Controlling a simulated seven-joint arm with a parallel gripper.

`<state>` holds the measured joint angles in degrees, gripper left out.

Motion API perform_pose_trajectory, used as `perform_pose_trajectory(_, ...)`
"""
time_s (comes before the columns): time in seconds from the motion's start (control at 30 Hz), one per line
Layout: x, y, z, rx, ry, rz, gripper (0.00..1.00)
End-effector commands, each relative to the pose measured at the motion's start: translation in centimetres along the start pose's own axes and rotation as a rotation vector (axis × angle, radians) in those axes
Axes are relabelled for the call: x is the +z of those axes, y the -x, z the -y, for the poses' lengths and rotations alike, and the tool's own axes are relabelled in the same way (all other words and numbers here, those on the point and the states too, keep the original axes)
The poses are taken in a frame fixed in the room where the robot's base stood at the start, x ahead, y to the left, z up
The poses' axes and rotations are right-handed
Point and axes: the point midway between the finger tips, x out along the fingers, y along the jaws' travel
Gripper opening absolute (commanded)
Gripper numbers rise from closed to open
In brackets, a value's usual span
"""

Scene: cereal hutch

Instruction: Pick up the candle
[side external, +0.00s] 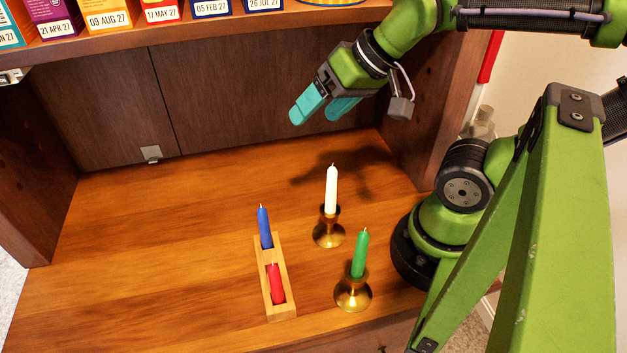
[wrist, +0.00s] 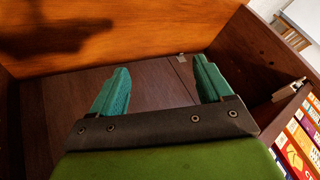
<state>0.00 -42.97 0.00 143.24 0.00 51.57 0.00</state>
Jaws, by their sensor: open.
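A white candle (side external: 331,190) stands upright in a brass holder (side external: 328,231). A green candle (side external: 360,254) stands in a second brass holder (side external: 353,292) nearer the front. A blue candle (side external: 265,227) and a shorter red candle (side external: 276,283) stand in a narrow wooden block (side external: 284,310) to the left. My gripper (side external: 318,109) has teal fingers that are open and empty. It is well above the shelf, above and behind the white candle. In the wrist view the spread fingers (wrist: 161,88) face the back panel, and no candle shows there.
Boxes with date labels (side external: 108,18) line the upper shelf (side external: 200,40), above and left of my gripper. A side wall (side external: 428,110) stands at the right. The wooden surface (side external: 150,250) is clear on the left. A small metal catch (side external: 151,153) sits at the back.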

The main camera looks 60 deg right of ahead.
Motion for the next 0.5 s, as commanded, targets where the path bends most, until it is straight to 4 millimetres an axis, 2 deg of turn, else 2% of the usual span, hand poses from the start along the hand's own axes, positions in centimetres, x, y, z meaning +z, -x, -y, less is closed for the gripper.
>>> perform_pose_trajectory(0.03,0.0,0.0,0.0,0.0,0.0,0.0,0.71)
perform_pose_trajectory(0.17,0.0,0.0,0.0,0.0,0.0,0.0,0.51)
perform_pose_trajectory(0.2,0.0,0.0,0.0,0.0,0.0,0.0,0.49)
perform_pose_trajectory(0.5,0.27,-0.09,0.43,-0.01,0.017,0.01,0.49)
